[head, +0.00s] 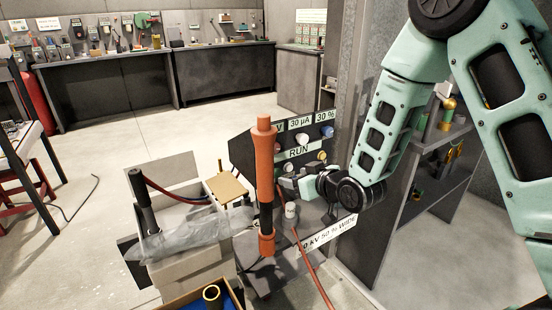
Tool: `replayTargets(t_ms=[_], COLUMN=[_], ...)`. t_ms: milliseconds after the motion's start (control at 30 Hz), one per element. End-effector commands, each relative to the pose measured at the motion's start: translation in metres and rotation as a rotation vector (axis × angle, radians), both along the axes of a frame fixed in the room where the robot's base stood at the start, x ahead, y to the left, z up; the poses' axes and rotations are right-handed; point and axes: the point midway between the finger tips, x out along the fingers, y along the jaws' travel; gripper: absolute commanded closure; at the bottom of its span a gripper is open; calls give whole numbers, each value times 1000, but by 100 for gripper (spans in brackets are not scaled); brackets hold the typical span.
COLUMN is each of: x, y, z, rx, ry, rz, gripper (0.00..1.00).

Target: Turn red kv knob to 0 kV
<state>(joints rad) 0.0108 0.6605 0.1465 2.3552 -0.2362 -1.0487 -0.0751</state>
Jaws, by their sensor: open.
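The dark control panel (242,150) stands at the centre, with a row of labels along its top. One label ends in "V" (278,127) and is partly covered by an upright orange-and-black rod (264,150). I cannot make out the red kV knob; the area below that label is largely behind the rod. A "30 µA" label (299,122) and a "30 %" label (324,115) sit to the right, with small knobs below them. My gripper (287,184) is low in front of the panel, below the "RUN" sign (299,152), open, its fingertips small and partly hidden by the rod.
A strip reading "0 kV 50 % WIDE" (328,233) runs along the panel's lower edge. An open box with grey plastic sheet (180,240) stands left of the rod. A red cable (312,268) hangs in front. Open floor lies behind; benches line the back wall.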

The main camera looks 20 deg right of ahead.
Motion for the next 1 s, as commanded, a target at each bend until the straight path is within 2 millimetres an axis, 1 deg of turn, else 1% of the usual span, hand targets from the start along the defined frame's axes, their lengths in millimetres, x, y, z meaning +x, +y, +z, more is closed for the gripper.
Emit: replayTargets(t_ms=[33,100,300,400,467,567,667,1000], x=[6,13,20,21,24,34,50,118], y=[-8,-18,-38,-42,-42,-38,-32,-10], z=[-11,-15,-20,-20,-19,-18,-16,-17], rx=[22,55,120,133,137,138,139,138], ry=[-48,-131,-302,-338,-348,-351,-352,-350], rz=[-9,-21,-45,-49,-50,-49,-48,-48], gripper=[42,42,42,42,42,42,42,42])
